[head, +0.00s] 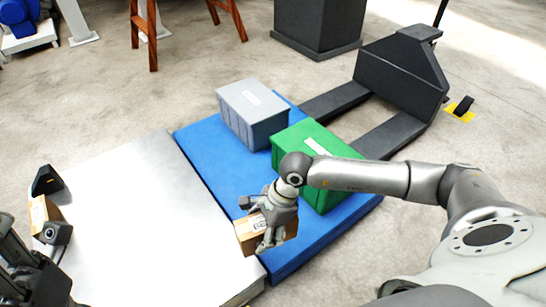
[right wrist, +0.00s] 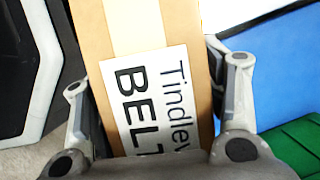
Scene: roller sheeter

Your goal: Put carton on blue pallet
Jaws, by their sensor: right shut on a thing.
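A brown carton (head: 247,236) is held in my right gripper (head: 268,232), above the seam between the grey metal surface and the blue pallet (head: 220,178). In the right wrist view, the carton (right wrist: 185,100) fills the space between the two fingers, and its white label reads "Tindlev BELT". The pallet shows blue at the right of that view. A second brown carton (head: 40,214) is at the left edge, beside my dark left arm. The left arm's fingers are not clear there, so I cannot tell whether they are open.
A grey bin (head: 252,115) and a green bin (head: 290,135) stand on the pallet. The pallet's front-left part looks bare. A dark pallet truck (head: 400,75) has its forks toward the pallet. The flat metal surface (head: 130,215) is mostly clear.

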